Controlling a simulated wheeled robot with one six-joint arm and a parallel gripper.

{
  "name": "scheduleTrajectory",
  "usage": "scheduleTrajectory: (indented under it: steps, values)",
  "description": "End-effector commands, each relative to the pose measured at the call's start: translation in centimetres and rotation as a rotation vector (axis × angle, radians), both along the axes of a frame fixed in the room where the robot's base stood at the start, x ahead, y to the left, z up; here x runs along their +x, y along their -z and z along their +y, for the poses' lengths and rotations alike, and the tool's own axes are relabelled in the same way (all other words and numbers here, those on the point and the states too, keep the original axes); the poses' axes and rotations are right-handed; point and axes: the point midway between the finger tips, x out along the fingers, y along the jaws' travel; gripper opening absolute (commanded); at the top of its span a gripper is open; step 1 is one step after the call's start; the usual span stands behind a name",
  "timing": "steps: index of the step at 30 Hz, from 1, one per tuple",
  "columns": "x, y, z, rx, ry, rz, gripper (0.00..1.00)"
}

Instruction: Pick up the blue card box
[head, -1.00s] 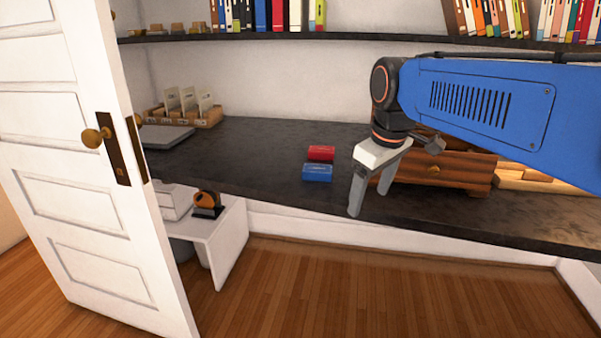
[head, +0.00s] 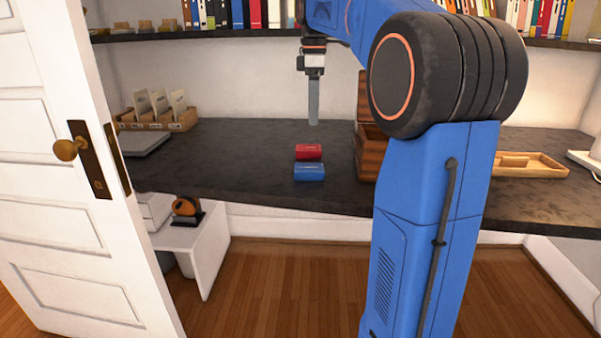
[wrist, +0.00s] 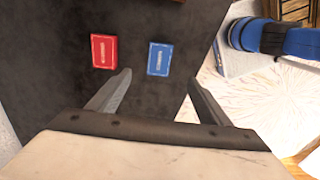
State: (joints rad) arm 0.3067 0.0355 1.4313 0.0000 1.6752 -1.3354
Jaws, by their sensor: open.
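The blue card box (head: 309,172) lies flat on the dark shelf top, near its front edge. A red card box (head: 308,152) lies just behind it. My gripper (head: 313,122) points down above and behind the boxes in the head view, seen edge-on. In the wrist view my gripper (wrist: 160,88) is open and empty, its two fingers apart. The blue card box (wrist: 160,59) shows beyond and between the fingertips, not touched. The red card box (wrist: 104,51) is left of it, beyond the left finger.
The dark counter (head: 240,150) is clear left of the boxes. A wooden chest (head: 370,150) stands close on the right, partly hidden by my arm. A bookshelf (head: 200,33) runs above. An open white door (head: 50,190) is at the left.

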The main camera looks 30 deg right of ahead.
Motion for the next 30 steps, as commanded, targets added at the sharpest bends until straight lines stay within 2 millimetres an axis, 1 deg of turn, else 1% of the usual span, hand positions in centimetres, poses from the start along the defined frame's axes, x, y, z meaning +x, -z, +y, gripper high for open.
scheduleTrajectory:
  steps: [2, 5, 15, 19, 23, 28, 30]
  values:
    - [0.0, 0.6, -0.1, 0.001, -0.002, 0.002, 0.72]
    - [0.0, 2.0, 0.0, 0.001, -0.002, 0.003, 0.72]
    - [0.0, 8.1, 0.0, 0.000, -0.001, 0.002, 0.72]
    - [0.0, 10.1, 0.0, 0.001, -0.001, 0.001, 0.72]
    - [0.0, 11.5, 0.0, 0.000, -0.001, 0.000, 0.72]
    - [0.1, 12.3, 0.1, 0.000, -0.001, 0.000, 0.72]
    - [0.2, 12.9, 0.2, 0.001, -0.001, 0.001, 0.72]
